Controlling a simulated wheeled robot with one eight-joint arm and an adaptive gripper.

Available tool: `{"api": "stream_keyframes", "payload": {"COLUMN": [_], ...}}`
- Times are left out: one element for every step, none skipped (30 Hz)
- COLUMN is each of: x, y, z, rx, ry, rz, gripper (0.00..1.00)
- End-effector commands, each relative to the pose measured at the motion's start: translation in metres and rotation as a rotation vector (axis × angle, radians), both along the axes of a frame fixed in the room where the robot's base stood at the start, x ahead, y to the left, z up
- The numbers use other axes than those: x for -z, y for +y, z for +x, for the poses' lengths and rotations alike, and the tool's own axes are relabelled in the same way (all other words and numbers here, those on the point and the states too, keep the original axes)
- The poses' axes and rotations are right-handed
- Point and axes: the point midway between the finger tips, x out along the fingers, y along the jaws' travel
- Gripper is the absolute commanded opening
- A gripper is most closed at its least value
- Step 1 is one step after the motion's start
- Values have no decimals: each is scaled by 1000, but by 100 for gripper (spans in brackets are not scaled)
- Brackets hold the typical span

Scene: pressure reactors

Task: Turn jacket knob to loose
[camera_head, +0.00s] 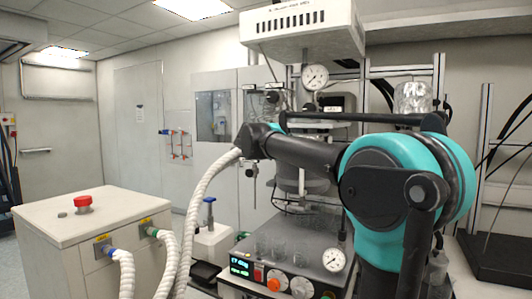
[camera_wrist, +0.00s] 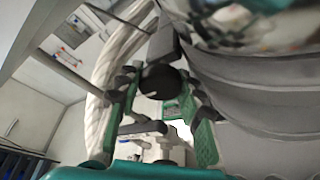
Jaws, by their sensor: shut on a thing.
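A round black knob (camera_wrist: 161,81) is in the middle of the wrist view, taken to be the jacket knob. My gripper (camera_wrist: 157,94) has one green-and-black finger on each side of it and is shut on it. The grey jacketed vessel (camera_wrist: 250,110) fills the right side of the wrist view, close beside the right finger. In the head view the reactor (camera_head: 303,182) stands behind my arm, and neither the knob nor my fingers can be made out there. I cannot tell the knob's turned position.
A ribbed white hose (camera_wrist: 108,85) runs close past the left finger; hoses (camera_head: 192,215) also reach the white cabinet (camera_head: 85,240) with its red button. A pressure gauge (camera_head: 315,77) sits above the reactor. Glassware and a control panel (camera_head: 265,277) are below.

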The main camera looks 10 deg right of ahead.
Motion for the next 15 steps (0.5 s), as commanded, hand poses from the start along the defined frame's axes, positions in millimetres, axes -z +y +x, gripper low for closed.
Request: {"api": "stream_keyframes", "payload": {"x": [0,0,0,0,0,0,0,0,0,0,0,0,0,-1,-1], "y": [0,0,0,0,0,0,0,0,0,0,0,0,0,1,2], "z": [0,0,0,0,0,0,0,0,0,0,0,0,-1,-2,-4], "rx": [0,0,0,0,0,0,0,0,0,0,0,-1,-1,-1,-1], "ry": [0,0,0,0,0,0,0,0,0,0,0,-1,-1,-1,-1], "rz": [-1,-1,-1,-1,-1,-1,0,0,0,0,0,0,0,0,0], "gripper": [8,38,42,46,46,46,46,46,46,46,46,46,46,46,46]}}
